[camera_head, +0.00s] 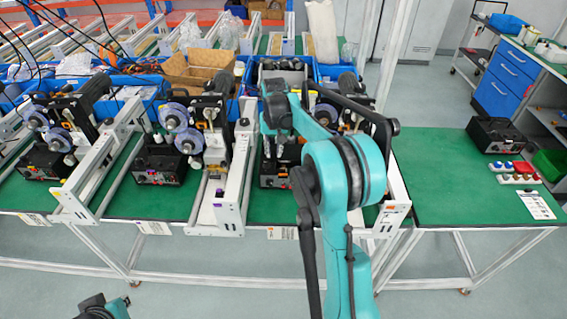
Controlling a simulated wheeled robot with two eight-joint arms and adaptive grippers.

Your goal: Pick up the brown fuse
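A small group of red, white and blue pieces (515,173) lies on the green table at the right. One of them may be the brown fuse, but they are too small to tell. My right arm rises from the bottom centre and bends over the middle coder machine. My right gripper (281,150) points down in front of that machine, far to the left of the small pieces. Its fingers blend with the dark machine, so their opening is unclear. A teal and black part of my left arm (108,308) shows at the bottom left edge; its fingers are not clearly visible.
Coder machines with reels (175,118) stand in rows between white rails (235,180). A black box (494,134) and a white label card (535,205) are on the right table (440,185), whose left and middle part is clear. Blue drawers (505,85) stand behind.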

